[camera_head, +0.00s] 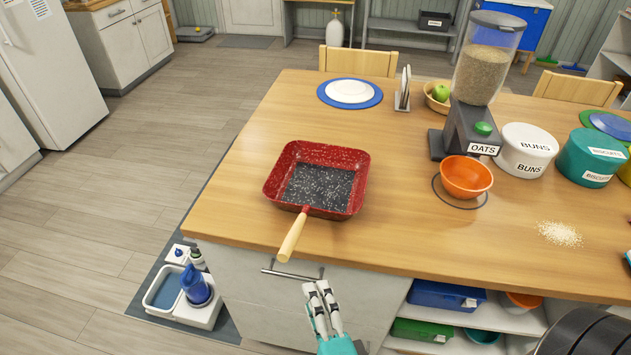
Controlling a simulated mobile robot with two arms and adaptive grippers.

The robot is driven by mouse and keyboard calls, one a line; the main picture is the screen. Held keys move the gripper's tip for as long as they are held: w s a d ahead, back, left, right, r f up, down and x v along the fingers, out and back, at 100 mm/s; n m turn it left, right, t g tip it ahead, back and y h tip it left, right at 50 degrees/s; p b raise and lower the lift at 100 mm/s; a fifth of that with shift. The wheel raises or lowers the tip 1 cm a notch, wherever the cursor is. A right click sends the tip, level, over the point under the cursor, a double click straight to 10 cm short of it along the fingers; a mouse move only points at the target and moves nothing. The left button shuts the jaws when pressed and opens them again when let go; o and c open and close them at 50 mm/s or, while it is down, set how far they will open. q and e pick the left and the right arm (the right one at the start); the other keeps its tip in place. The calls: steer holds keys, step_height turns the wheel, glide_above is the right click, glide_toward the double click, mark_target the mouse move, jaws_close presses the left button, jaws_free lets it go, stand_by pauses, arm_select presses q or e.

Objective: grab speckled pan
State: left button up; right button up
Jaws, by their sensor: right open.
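The speckled pan (318,180) is square and red with white specks and a dark speckled inner base. It lies upright on the wooden table near its front left edge. Its pale wooden handle (292,236) points toward me and reaches out over the table's front edge. My right gripper (317,288) is open and empty, just in front of the table edge. It is a little right of the handle's end and apart from it. My left gripper is not in view.
The table (400,180) is clear around the pan. An orange bowl (466,178) sits under the oats dispenser (481,80) to the right. A white buns tub (525,150), a teal biscuits tub (590,157) and spilled grain (559,234) are farther right. A blue-rimmed plate (350,92) lies behind.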

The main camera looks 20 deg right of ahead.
step_height(320, 180, up, 3)
steer(key=d+m, duration=0.1)
steer(key=m, duration=0.1)
steer(key=p, duration=0.4)
glide_toward(297, 230)
steer(key=w+d+f, duration=0.1)
steer(key=w+f, duration=0.1)
steer(key=w, duration=0.4)
steer(key=shift+h, duration=0.3)
steer(key=w+p, duration=0.1)
steer(key=w, duration=0.3)
steer(key=shift+w+f, duration=0.2)
steer(key=shift+w, duration=0.05)
steer(key=shift+w+d+f, duration=0.1)
steer(key=shift+w+f, duration=0.05)
steer(key=shift+w, duration=0.2)
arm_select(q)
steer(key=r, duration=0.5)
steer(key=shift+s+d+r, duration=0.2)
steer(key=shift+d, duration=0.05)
arm_select(e)
steer(key=shift+s, duration=0.1)
steer(key=shift+c, duration=0.2)
steer(key=shift+c, duration=1)
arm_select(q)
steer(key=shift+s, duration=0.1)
arm_select(e)
jaws_close()
